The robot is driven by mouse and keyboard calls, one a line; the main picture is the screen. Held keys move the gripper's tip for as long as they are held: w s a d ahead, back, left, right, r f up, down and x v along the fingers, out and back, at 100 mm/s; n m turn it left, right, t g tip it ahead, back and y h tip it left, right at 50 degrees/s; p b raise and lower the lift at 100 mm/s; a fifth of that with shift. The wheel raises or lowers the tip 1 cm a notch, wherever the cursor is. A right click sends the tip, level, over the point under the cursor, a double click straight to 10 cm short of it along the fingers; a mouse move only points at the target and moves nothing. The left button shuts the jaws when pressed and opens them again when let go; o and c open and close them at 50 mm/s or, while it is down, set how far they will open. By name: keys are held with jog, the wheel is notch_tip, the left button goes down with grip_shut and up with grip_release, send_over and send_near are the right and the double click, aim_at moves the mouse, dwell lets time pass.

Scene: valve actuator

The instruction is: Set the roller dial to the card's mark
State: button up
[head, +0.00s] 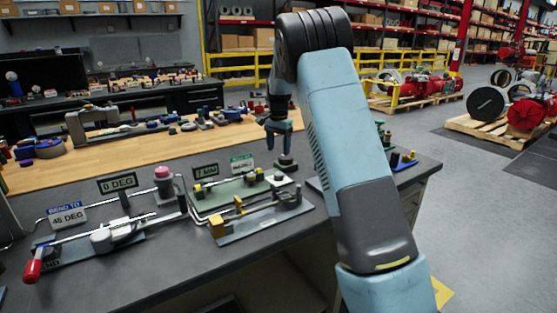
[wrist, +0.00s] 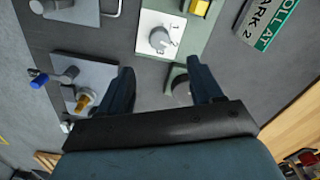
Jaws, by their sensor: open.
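The roller dial (wrist: 159,39) is a grey knob on a white plate with printed marks, at the top middle of the wrist view. A 1 is readable; where the knob points is too small to tell. The green-and-white card (wrist: 268,26) at the upper right reads ROLL AT MARK 2; it also stands on the bench in the head view (head: 242,164). My gripper (wrist: 160,67) is open and empty, its fingers pointing toward the plate without touching the knob. In the head view my gripper (head: 278,128) hangs above the bench, fingers down.
A grey round part on a green base (wrist: 181,88) lies between and beyond my fingers, near the right one. Fixtures with a blue-tipped handle (wrist: 40,80) and a brass knob (wrist: 85,98) are at left. A red-handled bender (head: 32,268) stands on the bench's left.

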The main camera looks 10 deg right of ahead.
jog(key=shift+r, duration=1.5)
jog(key=s+r+n+t, duration=0.1)
jog(key=s+r, duration=0.4)
jog(key=s, duration=0.3)
jog(key=s+d+r+n+t, duration=0.1)
jog(key=s+r+n, duration=0.1)
jog(key=s+r, duration=0.45)
jog(key=s+r+n+t, duration=0.1)
jog(key=s+r, duration=0.2)
jog(key=s, duration=0.6)
jog(key=s+f+n+t, duration=0.1)
jog(key=s+n, duration=0.1)
jog(key=s, duration=1)
jog(key=s+a+f+n+t, duration=0.1)
jog(key=s+f+n, duration=0.1)
jog(key=s, duration=1.1)
jog(key=shift+s+f+n+t, duration=0.25)
jog(key=shift+n+t, duration=0.05)
jog(key=shift+n, duration=0.5)
